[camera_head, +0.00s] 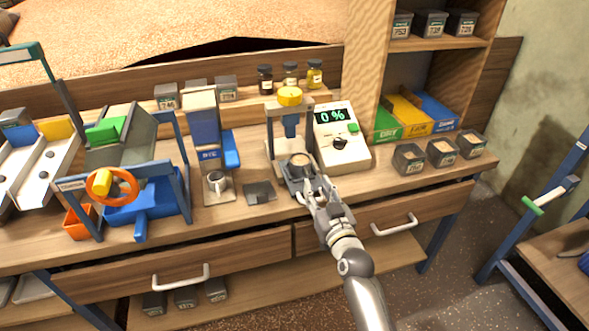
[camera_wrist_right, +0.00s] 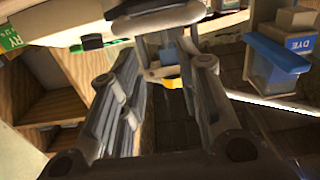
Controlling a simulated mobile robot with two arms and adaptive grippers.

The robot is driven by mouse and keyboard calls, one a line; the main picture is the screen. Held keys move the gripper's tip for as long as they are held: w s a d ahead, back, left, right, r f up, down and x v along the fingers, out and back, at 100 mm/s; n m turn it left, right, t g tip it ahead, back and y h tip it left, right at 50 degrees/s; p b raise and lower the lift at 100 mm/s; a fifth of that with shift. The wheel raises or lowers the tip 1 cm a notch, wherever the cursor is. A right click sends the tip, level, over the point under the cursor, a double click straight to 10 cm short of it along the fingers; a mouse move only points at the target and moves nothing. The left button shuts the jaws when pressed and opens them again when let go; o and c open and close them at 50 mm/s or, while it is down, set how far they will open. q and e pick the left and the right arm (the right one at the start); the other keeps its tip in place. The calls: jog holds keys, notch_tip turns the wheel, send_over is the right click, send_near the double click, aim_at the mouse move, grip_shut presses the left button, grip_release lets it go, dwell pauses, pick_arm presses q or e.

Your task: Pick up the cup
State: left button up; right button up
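A small grey metal cup (camera_head: 216,181) stands upright under the blue DYE dispenser. A second round cup-like vessel (camera_head: 300,159) with a brownish top sits at the foot of the press. My right gripper (camera_head: 300,178) is at this vessel, its fingers reaching around its near side. In the right wrist view my right gripper's fingers (camera_wrist_right: 160,75) stand well apart with a gap between them. A rounded grey body (camera_wrist_right: 158,20) shows beyond the tips; I cannot tell whether they touch it. My left gripper is not in view.
The press (camera_head: 289,97) with a yellow knob stands behind the gripper. A white scale (camera_head: 340,136) reading 0 % is close on its right. A dark flat plate (camera_head: 259,193) lies to the left. Drawer handles (camera_head: 394,226) stick out below the bench edge.

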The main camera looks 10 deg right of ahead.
aim_at(307, 176)
jog(key=shift+w+a+f, duration=0.1)
jog(key=shift+w+a, duration=0.05)
jog(key=shift+w, duration=1)
jog(key=shift+w+a+f, duration=0.15)
jog(key=shift+w, duration=1.05)
jog(key=shift+w+a+f, duration=0.1)
jog(key=shift+w+a, duration=0.05)
jog(key=shift+w, duration=1)
jog(key=shift+c, duration=0.5)
grip_shut()
jog(key=shift+r, duration=0.1)
